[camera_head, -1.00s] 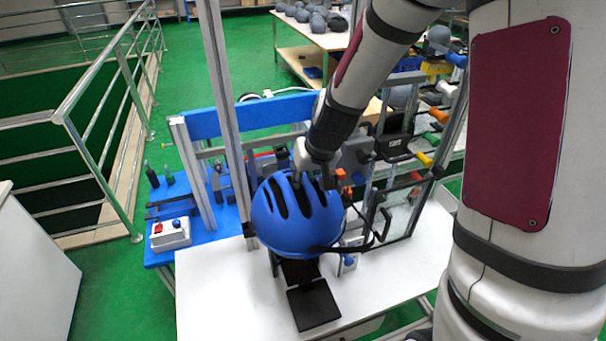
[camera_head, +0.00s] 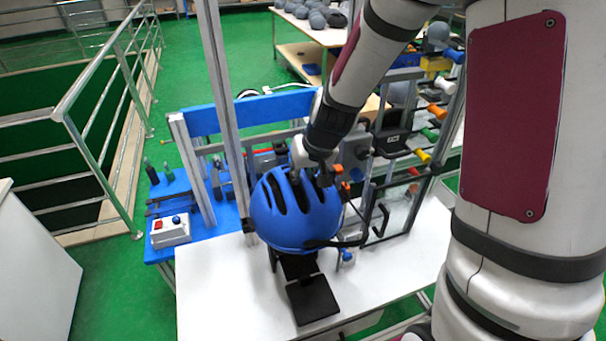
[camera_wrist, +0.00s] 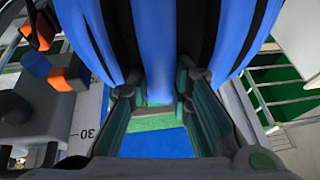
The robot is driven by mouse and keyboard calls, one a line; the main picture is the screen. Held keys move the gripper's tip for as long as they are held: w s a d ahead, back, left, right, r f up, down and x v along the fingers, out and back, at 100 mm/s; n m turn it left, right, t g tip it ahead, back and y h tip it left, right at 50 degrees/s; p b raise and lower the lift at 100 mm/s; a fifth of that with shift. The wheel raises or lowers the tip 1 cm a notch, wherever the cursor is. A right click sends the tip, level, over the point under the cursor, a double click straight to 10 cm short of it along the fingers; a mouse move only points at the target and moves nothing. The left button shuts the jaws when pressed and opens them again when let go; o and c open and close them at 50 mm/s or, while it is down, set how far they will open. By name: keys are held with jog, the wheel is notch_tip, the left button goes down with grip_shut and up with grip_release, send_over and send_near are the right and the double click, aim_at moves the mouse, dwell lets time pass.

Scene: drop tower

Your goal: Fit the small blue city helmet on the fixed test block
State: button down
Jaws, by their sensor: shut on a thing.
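The blue helmet (camera_head: 291,222) with dark vents is in the middle of the head view, above the black plate of the stand on the white table. My gripper (camera_head: 308,176) is at its top, and its fingers are shut on the helmet's shell between the vents. In the wrist view the helmet (camera_wrist: 166,45) fills the upper middle, with the fingers of my gripper (camera_wrist: 165,105) on either side of a rib. The test block is hidden; I cannot tell whether the helmet rests on it. A black strap hangs at the helmet's right side.
A black stepped plate (camera_head: 312,299) lies on the white table (camera_head: 215,300) under the helmet. A metal upright (camera_head: 225,110) stands close behind on the left. A clear-panelled frame with coloured handles (camera_head: 423,156) is at the right. A switch box (camera_head: 170,232) sits at the left.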

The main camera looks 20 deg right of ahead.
jog(key=shift+s+a+f, duration=0.15)
jog(key=shift+s+f, duration=0.35)
jog(key=shift+f, duration=0.3)
jog(key=c, duration=1.5)
grip_release()
jog(key=shift+o, duration=0.7)
jog(key=shift+w+f, duration=0.15)
jog(key=shift+w, duration=0.05)
jog(key=shift+s, duration=0.1)
jog(key=shift+c, duration=0.8)
jog(key=shift+r, duration=0.35)
jog(key=shift+c, duration=0.2)
jog(key=shift+r+p, duration=0.3)
jog(key=shift+c, duration=0.8)
jog(key=shift+w+r, duration=0.2)
jog(key=shift+r, duration=0.6)
jog(key=shift+r+p, duration=1.2)
jog(key=shift+r, duration=1.35)
